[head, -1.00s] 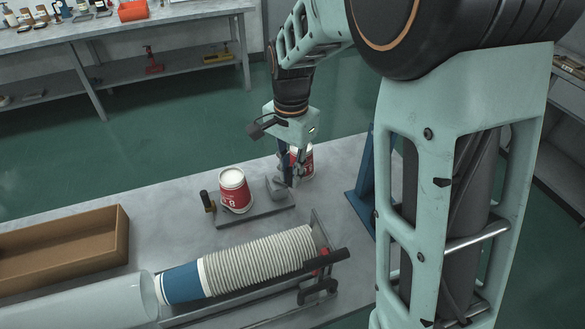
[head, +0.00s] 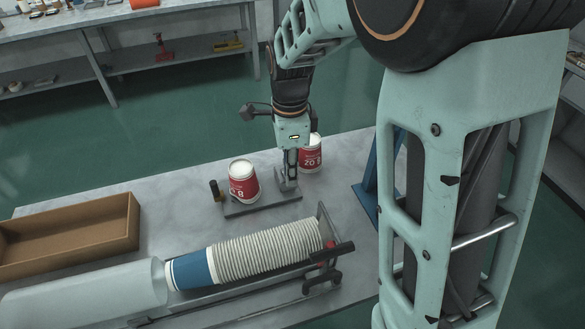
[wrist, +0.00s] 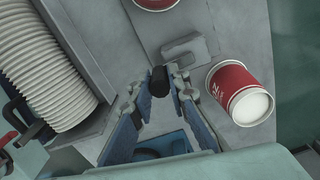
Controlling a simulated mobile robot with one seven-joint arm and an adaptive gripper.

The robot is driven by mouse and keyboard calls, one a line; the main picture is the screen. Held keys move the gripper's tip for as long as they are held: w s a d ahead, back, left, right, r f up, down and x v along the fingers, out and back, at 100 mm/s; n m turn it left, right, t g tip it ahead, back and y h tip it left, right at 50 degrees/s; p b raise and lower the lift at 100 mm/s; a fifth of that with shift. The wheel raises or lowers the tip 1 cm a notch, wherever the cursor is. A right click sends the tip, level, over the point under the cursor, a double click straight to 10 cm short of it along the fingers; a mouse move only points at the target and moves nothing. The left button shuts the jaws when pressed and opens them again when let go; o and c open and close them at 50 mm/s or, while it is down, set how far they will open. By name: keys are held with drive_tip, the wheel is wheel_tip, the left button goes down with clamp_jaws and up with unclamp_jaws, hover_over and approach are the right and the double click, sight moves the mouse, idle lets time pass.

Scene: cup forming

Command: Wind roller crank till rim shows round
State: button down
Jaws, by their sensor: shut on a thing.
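A red and white paper cup (head: 243,187) stands on the grey base plate (head: 262,206) of the roller fixture. Its lower edge also shows at the top of the wrist view (wrist: 157,4). My gripper (head: 288,182) points down at the plate's right end, in front of a grey block (wrist: 190,48). In the wrist view its fingers (wrist: 160,82) are shut on a short black crank handle (wrist: 158,83). The handle's link to the fixture cannot be made out. The rim's shape is too small to judge.
A second red cup (head: 311,158) stands just right of my gripper. A long stack of cups (head: 265,250) lies in a rack in front. An open brown box (head: 70,238) is at left, and a blue stand (head: 369,190) at right.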

drive_tip(key=shift+a, duration=0.1)
idle(0.4)
drive_tip(key=c, duration=1.8)
unclamp_jaws()
drive_tip(key=shift+c, duration=0.2)
drive_tip(key=shift+r, duration=0.1)
wheel_tip(320, 180, up, 12)
drive_tip(key=shift+f, duration=0.1)
